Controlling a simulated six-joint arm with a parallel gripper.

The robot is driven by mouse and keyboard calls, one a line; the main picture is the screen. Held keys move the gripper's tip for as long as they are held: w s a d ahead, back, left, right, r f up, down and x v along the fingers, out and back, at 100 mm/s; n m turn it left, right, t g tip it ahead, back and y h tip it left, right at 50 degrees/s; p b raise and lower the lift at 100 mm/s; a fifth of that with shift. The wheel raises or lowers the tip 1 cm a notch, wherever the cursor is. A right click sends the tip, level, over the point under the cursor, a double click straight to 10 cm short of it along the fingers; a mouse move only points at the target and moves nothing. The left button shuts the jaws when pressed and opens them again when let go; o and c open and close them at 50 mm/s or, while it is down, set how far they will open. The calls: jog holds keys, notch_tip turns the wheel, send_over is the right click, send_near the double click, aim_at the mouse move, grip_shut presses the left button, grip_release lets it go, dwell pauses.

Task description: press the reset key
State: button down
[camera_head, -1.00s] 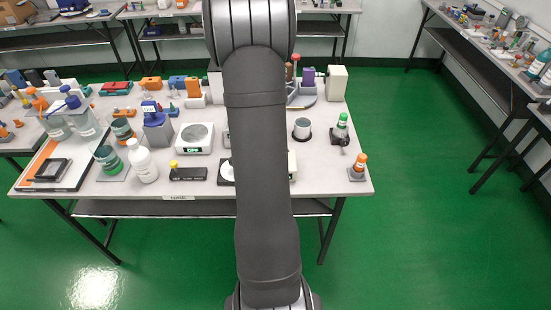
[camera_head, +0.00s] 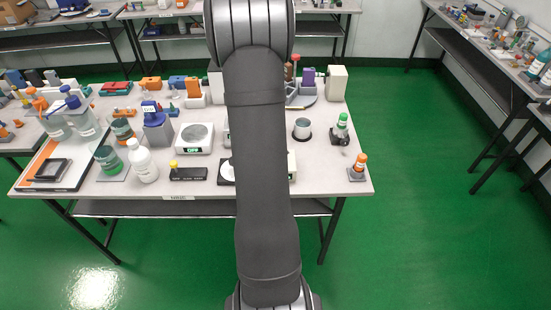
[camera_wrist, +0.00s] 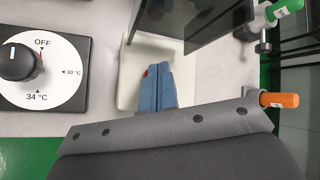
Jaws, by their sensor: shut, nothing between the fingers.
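My gripper (camera_wrist: 158,92) shows in the wrist view as two blue fingers pressed together, shut and empty. The fingers are over a cream-coloured device (camera_wrist: 130,88) with a dark, glossy upright panel (camera_wrist: 178,30). A small red spot (camera_wrist: 146,73) shows at the left edge of the fingers. It may be part of the reset key, but the fingers hide most of that place and no key label is readable. I cannot tell whether the fingertips touch it. In the head view my arm hides the gripper and most of the cream device (camera_head: 292,166).
A dial (camera_wrist: 18,62) marked OFF and 34 °C is left of the device. A green-capped bottle (camera_wrist: 282,9) and an orange-capped one (camera_wrist: 278,100) are to the right. In the head view the crowded table (camera_head: 330,183) has a scale (camera_head: 195,138) and several bottles.

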dwell(0.3)
jog(key=shift+r, duration=0.8)
jog(key=shift+r, duration=2.5)
jog(key=shift+r, duration=1.9)
jog(key=shift+f, duration=0.1)
